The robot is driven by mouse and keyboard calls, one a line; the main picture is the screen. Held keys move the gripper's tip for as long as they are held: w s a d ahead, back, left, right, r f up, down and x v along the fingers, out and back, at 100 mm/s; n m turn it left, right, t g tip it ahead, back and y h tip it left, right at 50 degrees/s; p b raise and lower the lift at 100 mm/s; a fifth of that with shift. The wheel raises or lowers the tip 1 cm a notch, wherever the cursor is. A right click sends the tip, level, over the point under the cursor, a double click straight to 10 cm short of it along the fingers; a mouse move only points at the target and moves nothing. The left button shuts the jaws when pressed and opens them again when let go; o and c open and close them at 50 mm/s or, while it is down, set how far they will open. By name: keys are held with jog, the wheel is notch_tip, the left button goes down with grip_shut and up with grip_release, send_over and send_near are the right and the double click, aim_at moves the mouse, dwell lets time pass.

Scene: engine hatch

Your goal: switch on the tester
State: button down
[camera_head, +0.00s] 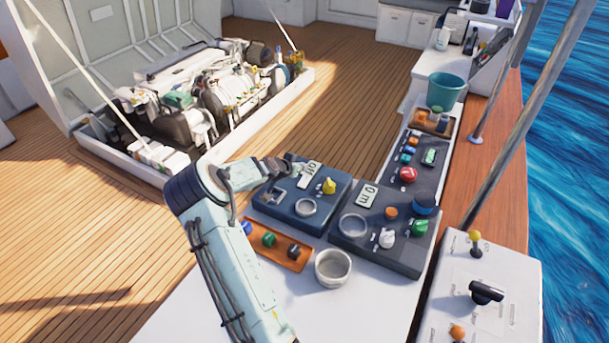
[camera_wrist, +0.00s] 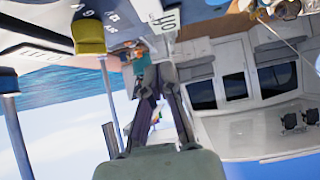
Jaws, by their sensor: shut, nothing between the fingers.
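Two dark blue boxes stand side by side on the white counter; I cannot tell for certain which is the tester. The left box (camera_head: 278,203) has a white display (camera_head: 309,175), a yellow knob (camera_head: 329,186) and a grey ring. The right box (camera_head: 375,252) has a display (camera_head: 367,195) and orange, blue, green and white knobs. My gripper (camera_head: 291,169) is shut and empty at the left box's back left corner, left of its display. Contact is not clear. In the wrist view, the fingers (camera_wrist: 160,80) point toward a display (camera_wrist: 160,12); the yellow knob (camera_wrist: 89,36) is left.
An orange tray (camera_head: 262,260) with knobs and a round metal cup (camera_head: 333,266) stand in front. A panel with a red button (camera_head: 407,174) and a teal bucket (camera_head: 446,89) lie behind right. A white lever panel (camera_head: 480,300) is at right. An open engine hatch (camera_head: 200,100) is back left.

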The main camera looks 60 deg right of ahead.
aim_at(305, 180)
jog(key=shift+d+f, duration=0.3)
jog(key=shift+f, duration=0.5)
jog(key=shift+d+f, duration=0.3)
jog(key=shift+f, duration=0.5)
jog(key=shift+d+f, duration=0.3)
jog(key=shift+f, duration=0.5)
jog(key=shift+d+f+y, duration=0.25)
jog(key=shift+f+y, duration=0.05)
jog(key=shift+y, duration=0.2)
jog(key=shift+a, duration=0.2)
jog(key=shift+a+f, duration=0.15)
jog(key=shift+a, duration=0.65)
